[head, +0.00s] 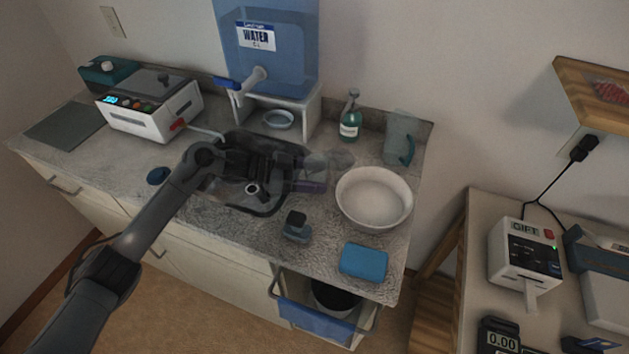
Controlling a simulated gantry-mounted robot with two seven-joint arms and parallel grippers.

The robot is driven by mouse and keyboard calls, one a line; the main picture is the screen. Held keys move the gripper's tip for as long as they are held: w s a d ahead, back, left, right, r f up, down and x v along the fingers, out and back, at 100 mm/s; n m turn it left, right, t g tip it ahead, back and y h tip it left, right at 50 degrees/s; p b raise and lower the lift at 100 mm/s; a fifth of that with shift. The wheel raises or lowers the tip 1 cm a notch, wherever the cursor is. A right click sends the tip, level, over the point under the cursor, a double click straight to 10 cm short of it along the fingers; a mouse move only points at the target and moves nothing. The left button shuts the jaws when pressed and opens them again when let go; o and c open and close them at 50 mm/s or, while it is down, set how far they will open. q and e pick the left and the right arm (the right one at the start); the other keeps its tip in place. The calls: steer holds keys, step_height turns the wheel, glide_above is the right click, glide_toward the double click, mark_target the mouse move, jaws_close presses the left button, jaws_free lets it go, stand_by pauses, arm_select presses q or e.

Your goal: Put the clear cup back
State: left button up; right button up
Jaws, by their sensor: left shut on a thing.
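My left gripper (302,172) reaches in from the left over the sink and is shut on the clear cup (334,162). The cup is faint and see-through, and it shows just right of the fingers, between the sink and the white bowl. Its exact outline and tilt are hard to make out, and I cannot tell whether it touches the counter. My right gripper is not in view.
A white bowl (374,198), green soap bottle (350,120) and clear pitcher (400,138) stand close right of the cup. A dark brush-like item (297,226) and blue sponge (364,262) lie in front. The water tank (268,50) stands behind the sink (262,208).

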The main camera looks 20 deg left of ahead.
arm_select(q)
steer(key=shift+f, duration=0.95)
steer(key=shift+f, duration=0.2)
steer(key=o, duration=1.1)
steer(key=shift+r, duration=0.25)
steer(key=shift+v, duration=3.75)
